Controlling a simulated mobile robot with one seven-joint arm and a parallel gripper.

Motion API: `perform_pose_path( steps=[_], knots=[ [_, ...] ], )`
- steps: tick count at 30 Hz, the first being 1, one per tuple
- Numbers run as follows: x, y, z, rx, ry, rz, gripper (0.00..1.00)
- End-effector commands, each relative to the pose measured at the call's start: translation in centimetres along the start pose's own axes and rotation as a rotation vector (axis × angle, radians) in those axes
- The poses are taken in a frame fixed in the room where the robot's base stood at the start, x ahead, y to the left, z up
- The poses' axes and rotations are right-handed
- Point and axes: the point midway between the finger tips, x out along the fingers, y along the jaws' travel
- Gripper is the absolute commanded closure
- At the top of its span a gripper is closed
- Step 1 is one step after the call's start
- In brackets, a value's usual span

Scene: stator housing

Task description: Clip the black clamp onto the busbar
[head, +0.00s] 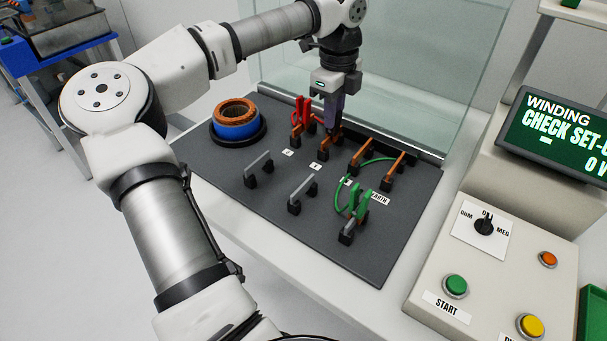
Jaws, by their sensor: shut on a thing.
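My gripper (334,119) points straight down at the back of the dark board and is shut on a small dark thing, taken to be the black clamp (333,130). The clamp's shape is mostly lost against my dark fingers. It is at the rear end of a copper busbar (323,149); I cannot tell whether it touches or grips the bar. A red clamp (301,112) stands upright on the copper bar to the left. A green clamp (358,205) is at a grey bar at the front right, with a green lead running back to the copper bars.
Two more copper bars (393,172) stand to the right, and bare grey bars (302,189) in front. A blue and copper stator (236,122) sits at left. A glass screen (400,70) rises behind the board (240,195). A control console (490,270) is at right.

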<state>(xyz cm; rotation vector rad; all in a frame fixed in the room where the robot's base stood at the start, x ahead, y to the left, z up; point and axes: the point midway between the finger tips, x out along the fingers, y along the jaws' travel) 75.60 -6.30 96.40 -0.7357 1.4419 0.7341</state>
Motion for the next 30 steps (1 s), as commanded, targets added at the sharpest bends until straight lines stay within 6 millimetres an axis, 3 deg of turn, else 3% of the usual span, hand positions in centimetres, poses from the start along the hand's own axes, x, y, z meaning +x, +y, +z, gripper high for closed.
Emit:
perform_pose_path(
  steps=[7,8,13,19,22,30],
  knots=[
    [0.01,0.02,0.01,0.000,0.000,0.001,1.00],
    [0.01,0.02,0.01,0.000,0.000,0.001,0.80],
    [0.01,0.02,0.01,0.000,0.000,0.001,0.58],
    [0.01,0.02,0.01,0.000,0.000,0.001,0.57],
    [0.02,0.02,0.01,0.000,0.000,0.001,0.45],
    [0.01,0.01,0.01,0.000,0.000,0.001,0.45]
  ],
)
